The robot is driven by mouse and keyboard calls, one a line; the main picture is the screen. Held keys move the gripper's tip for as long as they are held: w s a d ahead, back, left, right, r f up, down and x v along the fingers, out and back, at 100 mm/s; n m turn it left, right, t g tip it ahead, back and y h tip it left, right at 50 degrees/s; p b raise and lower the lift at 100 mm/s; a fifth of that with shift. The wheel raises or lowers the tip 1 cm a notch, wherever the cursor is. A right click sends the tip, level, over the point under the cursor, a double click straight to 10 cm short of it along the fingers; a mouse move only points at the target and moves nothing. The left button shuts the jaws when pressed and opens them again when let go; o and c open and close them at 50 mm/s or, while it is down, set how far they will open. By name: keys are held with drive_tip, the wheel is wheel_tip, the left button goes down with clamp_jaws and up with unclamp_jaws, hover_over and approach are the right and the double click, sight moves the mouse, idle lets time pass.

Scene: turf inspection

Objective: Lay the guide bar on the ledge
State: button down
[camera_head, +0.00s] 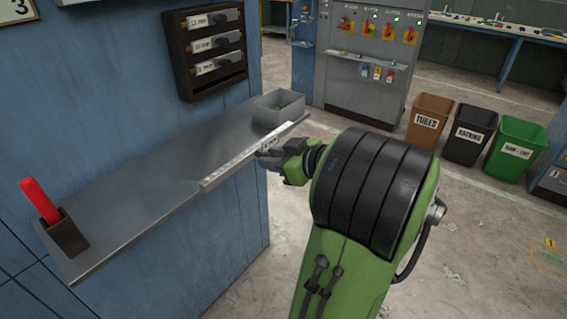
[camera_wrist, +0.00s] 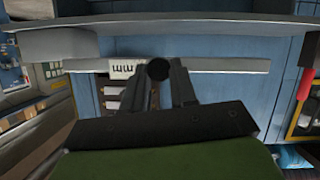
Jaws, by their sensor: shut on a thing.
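The guide bar (camera_head: 230,168) is a long, pale, thin bar. In the head view it runs along the front edge of the grey metal ledge (camera_head: 130,190), roughly parallel to it. My gripper (camera_head: 268,153) is shut on the bar from the front side. In the wrist view the bar (camera_wrist: 215,65) crosses between my gripper's fingers (camera_wrist: 157,78), with the ledge (camera_wrist: 200,25) above it in the picture. I cannot tell whether the bar touches the ledge. The fingers hide part of the bar.
A grey bin (camera_head: 279,108) stands at the ledge's far end, and a dark holder (camera_head: 66,236) with a red handle (camera_head: 40,200) at its near end. The ledge between them is clear. A dark rack (camera_head: 207,50) hangs on the wall above.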

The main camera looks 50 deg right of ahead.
drive_tip(key=b+x, duration=0.1)
drive_tip(key=x, duration=0.2)
drive_tip(key=b+x, duration=0.1)
drive_tip(key=x, duration=0.2)
drive_tip(key=b+x, duration=0.2)
drive_tip(key=x, duration=0.1)
drive_tip(key=shift+w+a+f, duration=0.15)
drive_tip(key=shift+a+f, duration=0.05)
drive_tip(key=shift+f, duration=0.2)
drive_tip(key=shift+f+b, duration=0.6)
drive_tip(key=shift+b, duration=0.15)
drive_tip(key=shift+w+f+b, duration=0.15)
drive_tip(key=shift+f+b, duration=0.1)
drive_tip(key=shift+b, duration=0.5)
idle(0.5)
drive_tip(key=c, duration=0.8)
unclamp_jaws()
